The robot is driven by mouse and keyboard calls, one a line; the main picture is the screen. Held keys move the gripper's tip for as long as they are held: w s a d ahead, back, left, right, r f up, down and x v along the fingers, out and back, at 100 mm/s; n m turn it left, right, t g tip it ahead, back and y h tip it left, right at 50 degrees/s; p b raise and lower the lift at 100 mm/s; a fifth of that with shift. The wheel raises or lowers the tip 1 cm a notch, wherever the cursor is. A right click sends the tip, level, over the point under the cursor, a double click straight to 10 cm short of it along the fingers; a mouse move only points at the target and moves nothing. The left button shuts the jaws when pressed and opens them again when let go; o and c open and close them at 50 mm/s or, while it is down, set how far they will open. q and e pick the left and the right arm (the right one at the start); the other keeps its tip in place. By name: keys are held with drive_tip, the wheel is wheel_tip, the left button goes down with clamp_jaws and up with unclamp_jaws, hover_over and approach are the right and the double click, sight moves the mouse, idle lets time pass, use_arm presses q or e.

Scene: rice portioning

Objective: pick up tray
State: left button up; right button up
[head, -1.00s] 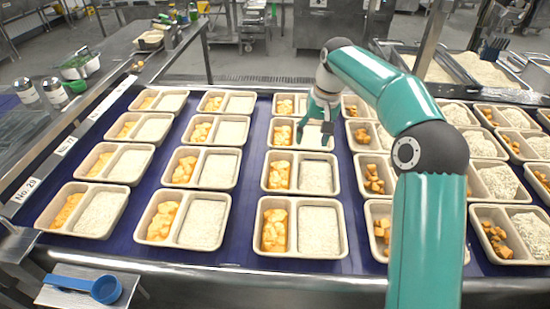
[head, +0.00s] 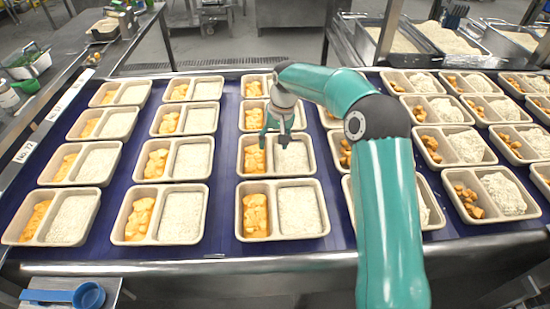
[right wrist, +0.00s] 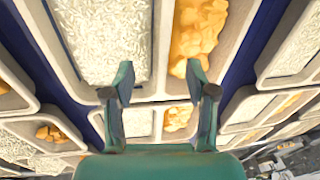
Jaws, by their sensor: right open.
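My right gripper (head: 276,140) is open and empty, pointing down at the far edge of a two-part tray (head: 316,172) in the third column, second from the front. That tray holds orange cubes on the left and white rice on the right. In the right wrist view, the open fingers (right wrist: 160,95) straddle the seam between a large near tray (right wrist: 154,60) and a smaller-looking tray (right wrist: 158,122). I cannot tell whether the fingers touch a rim. The frontmost tray of that column (head: 268,236) is fully visible. My left gripper is not in view.
Similar filled trays stand in rows on the blue belt (head: 225,200), with narrow gaps between columns. A blue scoop (head: 88,294) lies at the lower left. Rice bins (head: 455,40) stand at the back right. My right arm hides some trays.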

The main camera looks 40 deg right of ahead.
sight(271, 153)
drive_tip(key=f, duration=0.2)
drive_tip(key=f+p, duration=0.1)
drive_tip(key=f, duration=0.1)
drive_tip(key=shift+a+f, duration=0.1)
drive_tip(key=shift+a, duration=0.3)
drive_tip(key=shift+f, duration=0.4)
drive_tip(key=shift+c, duration=0.2)
drive_tip(key=shift+r, duration=0.1)
clamp_jaws()
